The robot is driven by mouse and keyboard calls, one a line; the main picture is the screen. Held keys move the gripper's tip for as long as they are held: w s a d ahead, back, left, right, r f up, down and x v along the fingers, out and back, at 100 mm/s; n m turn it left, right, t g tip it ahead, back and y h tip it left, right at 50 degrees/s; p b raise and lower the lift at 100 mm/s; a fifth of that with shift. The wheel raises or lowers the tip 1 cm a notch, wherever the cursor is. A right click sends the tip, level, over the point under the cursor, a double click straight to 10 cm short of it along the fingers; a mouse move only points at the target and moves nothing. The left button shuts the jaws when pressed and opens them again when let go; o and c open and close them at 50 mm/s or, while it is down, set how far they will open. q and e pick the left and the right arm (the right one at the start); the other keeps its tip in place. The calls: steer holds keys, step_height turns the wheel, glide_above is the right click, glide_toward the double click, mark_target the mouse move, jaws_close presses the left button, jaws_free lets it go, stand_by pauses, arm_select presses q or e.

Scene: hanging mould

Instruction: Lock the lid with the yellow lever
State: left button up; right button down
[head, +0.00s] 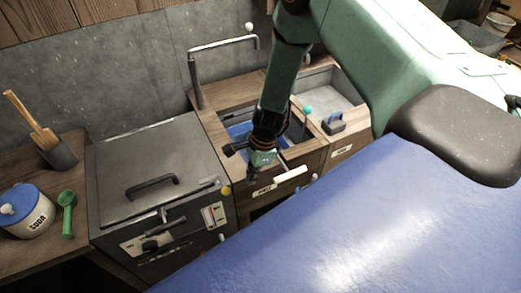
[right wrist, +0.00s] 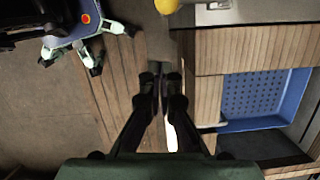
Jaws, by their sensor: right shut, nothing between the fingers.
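The grey metal lid (head: 155,165) lies flat and closed on a grey box at the left of the head view, with a black handle on top. A yellow knob (head: 226,190), which looks like the end of the yellow lever, sits at the lid's front right corner. In the right wrist view a yellow round piece (right wrist: 167,5) shows at the top edge, partly cut off. My right gripper (head: 252,176) is to the right of the yellow knob, apart from it. Its fingertips (right wrist: 160,80) are together with nothing between them. My left gripper is not in view.
A wooden counter with a blue basket (right wrist: 255,97) inside is right of the box. A white handle (head: 290,174) is close to my right gripper. A bent metal pipe (head: 222,46) stands behind. A soda jar (head: 27,212) and green scoop (head: 67,212) stand left.

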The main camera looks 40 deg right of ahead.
steer(key=a+p+v, duration=0.1)
steer(key=p+v, duration=0.3)
steer(key=v, duration=0.5)
steer(key=shift+r, duration=0.2)
